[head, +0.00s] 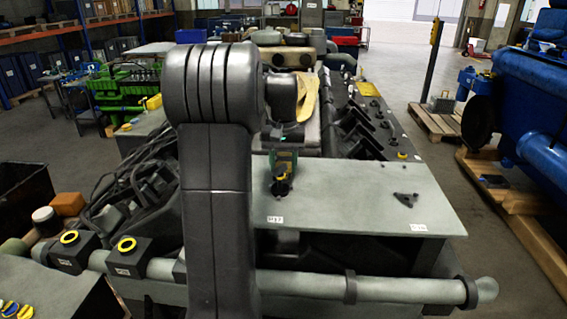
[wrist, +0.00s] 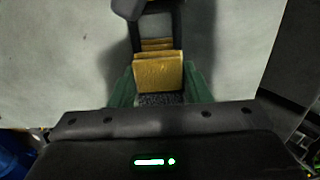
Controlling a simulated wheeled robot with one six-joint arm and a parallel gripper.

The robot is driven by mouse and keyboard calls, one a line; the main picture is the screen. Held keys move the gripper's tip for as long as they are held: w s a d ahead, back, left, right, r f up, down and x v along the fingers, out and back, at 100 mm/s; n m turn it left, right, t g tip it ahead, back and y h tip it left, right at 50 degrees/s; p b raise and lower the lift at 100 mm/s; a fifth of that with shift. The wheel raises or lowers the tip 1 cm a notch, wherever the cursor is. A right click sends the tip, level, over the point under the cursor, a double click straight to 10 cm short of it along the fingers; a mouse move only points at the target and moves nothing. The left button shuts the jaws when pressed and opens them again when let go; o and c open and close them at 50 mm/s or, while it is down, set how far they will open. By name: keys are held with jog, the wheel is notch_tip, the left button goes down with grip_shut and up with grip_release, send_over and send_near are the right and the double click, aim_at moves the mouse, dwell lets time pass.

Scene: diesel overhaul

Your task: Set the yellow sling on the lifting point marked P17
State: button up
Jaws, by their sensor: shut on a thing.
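My gripper (head: 285,160) is low over the grey-green plate (head: 345,195), its green fingers shut on the yellow sling (wrist: 158,73). In the head view only a little yellow of the sling (head: 281,177) shows under the fingers. A black lifting point (head: 281,188) stands right there, behind a small white label (head: 275,219) that seems to read P17. In the wrist view a dark upright frame (wrist: 150,12) lies just beyond the sling. I cannot tell whether the sling is around the lifting point or only against it.
A second black fitting (head: 405,199) with its own label sits on the plate's right. Black blocks with yellow rings (head: 127,244) line the front left, above a grey pipe (head: 310,285). A tan-yellow strap (head: 305,97) lies behind my arm. The plate's middle is clear.

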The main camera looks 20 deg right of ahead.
dwell(0.4)
jog(key=o, duration=1.3)
jog(key=shift+c, duration=0.2)
notch_tip(320, 180, up, 14)
jog(key=shift+b, duration=0.3)
